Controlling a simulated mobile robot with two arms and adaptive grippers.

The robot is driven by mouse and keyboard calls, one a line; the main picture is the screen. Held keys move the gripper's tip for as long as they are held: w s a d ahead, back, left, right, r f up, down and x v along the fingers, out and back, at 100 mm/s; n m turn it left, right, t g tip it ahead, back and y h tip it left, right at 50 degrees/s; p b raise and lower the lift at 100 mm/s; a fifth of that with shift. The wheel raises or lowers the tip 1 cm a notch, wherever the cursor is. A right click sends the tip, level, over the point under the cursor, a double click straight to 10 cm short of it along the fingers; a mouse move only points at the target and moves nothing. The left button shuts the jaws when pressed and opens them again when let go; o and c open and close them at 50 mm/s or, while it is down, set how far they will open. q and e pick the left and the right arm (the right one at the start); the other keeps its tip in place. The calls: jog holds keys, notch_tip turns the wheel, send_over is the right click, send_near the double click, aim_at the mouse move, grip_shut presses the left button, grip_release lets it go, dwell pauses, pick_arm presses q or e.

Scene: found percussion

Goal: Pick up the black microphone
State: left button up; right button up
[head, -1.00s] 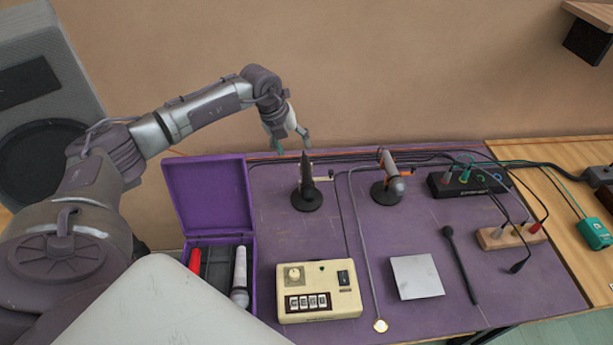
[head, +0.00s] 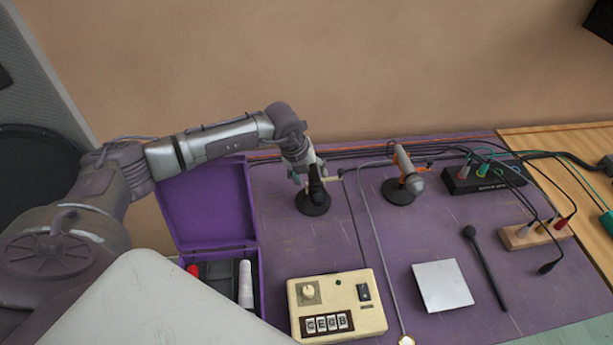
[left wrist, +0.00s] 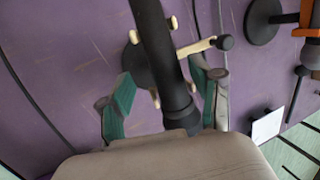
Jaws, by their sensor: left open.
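A black microphone (head: 316,184) stands upright in a round black stand with a pale clip at the back of the purple table. My left gripper (head: 306,175) is at it, reaching in from the back left and partly hiding it. In the left wrist view the microphone (left wrist: 155,45) runs between the two teal-padded fingers of the left gripper (left wrist: 163,100). The fingers are open, with a gap showing on each side of it. Whether either finger touches it I cannot tell. My right gripper is not in view.
A silver microphone (head: 411,183) in an orange clip stands to the right. A cream counter box (head: 337,305), an open purple case (head: 205,205), a white square (head: 442,285), a thin black microphone (head: 487,270) and cabled blocks are around. Cables run along the table's back edge.

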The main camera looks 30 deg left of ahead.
pick_arm(q)
jog(key=shift+w+f, duration=0.25)
jog(key=shift+d+r, duration=0.1)
jog(key=shift+d, duration=0.15)
jog(key=shift+s+d+r, duration=0.15)
jog(key=shift+d+r, duration=0.05)
jog(key=shift+d, duration=0.1)
jog(key=shift+s+d+r, duration=0.1)
jog(key=shift+s+r, duration=0.1)
jog(key=shift+s, duration=0.05)
jog(key=c, duration=0.5)
jog(key=shift+f, duration=0.1)
jog(key=c, duration=0.3)
jog(key=shift+w+a+f, duration=0.1)
jog(key=shift+a, duration=0.1)
grip_shut()
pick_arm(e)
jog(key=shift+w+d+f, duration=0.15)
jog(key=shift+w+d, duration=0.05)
